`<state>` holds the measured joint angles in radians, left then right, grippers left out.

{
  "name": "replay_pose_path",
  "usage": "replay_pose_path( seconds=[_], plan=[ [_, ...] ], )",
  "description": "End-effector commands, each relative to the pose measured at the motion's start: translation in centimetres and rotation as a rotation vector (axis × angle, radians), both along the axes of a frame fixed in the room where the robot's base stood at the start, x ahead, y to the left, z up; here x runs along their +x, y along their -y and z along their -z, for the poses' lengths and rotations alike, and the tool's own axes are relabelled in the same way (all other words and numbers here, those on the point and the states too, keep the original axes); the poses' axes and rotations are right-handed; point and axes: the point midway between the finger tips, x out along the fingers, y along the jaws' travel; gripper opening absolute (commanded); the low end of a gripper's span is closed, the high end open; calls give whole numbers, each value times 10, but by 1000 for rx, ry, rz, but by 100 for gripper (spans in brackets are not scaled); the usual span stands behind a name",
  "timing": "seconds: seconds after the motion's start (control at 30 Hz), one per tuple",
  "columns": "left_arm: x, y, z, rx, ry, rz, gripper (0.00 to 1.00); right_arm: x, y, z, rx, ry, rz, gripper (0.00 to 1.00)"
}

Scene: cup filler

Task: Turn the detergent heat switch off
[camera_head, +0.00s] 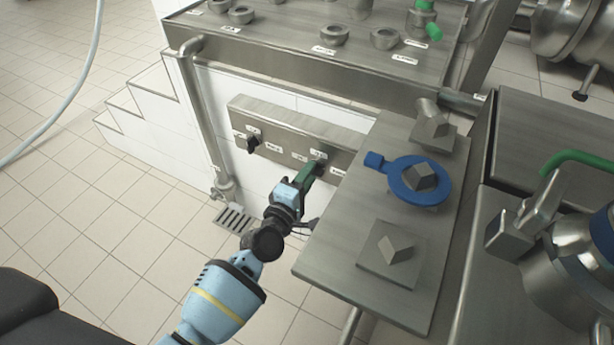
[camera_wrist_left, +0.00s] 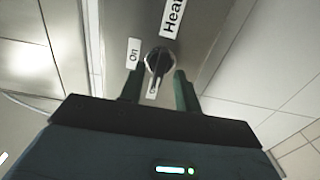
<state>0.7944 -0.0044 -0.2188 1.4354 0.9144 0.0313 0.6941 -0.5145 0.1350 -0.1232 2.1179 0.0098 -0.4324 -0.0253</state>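A steel control panel (camera_head: 285,140) is mounted on the white tiled wall. A dark rotary switch (camera_head: 252,143) is at its left end. My left gripper (camera_head: 311,172) is at the panel's right part, in front of another switch. In the left wrist view this switch (camera_wrist_left: 158,64) is a dark knob in a metal ring. A label reading "On" (camera_wrist_left: 134,53) is to its left, and a partly cut label starting "Hea" (camera_wrist_left: 172,18) is above. The green fingers are open, one on each side of the knob; contact cannot be told. My right gripper is out of view.
A steel side table (camera_head: 330,255) stands close to the right of my left gripper, bearing a blue ring clamp (camera_head: 437,181) and metal pieces. A vertical pipe (camera_head: 205,115) runs left of the panel. A floor drain (camera_head: 234,219) lies below. Tiled floor at left is clear.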

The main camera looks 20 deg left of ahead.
Motion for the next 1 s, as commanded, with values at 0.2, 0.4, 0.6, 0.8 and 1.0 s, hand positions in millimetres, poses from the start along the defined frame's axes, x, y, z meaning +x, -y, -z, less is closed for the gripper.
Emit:
replay_pose_path(
  seconds=[0.2, 0.4, 0.6, 0.8, 1.0],
  plan=[
    [-10, -2, 0, 1, -1, -1, 33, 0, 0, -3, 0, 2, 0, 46],
    [-40, -8, -1, 2, -1, 0, 33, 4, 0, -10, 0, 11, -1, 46],
    [-66, -13, -1, 1, 0, 1, 33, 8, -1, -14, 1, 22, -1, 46],
    [-76, -15, -1, 0, 1, 0, 33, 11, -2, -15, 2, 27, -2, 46],
    [-77, -15, 0, 0, 0, 0, 33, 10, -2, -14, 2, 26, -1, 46]
  ],
)
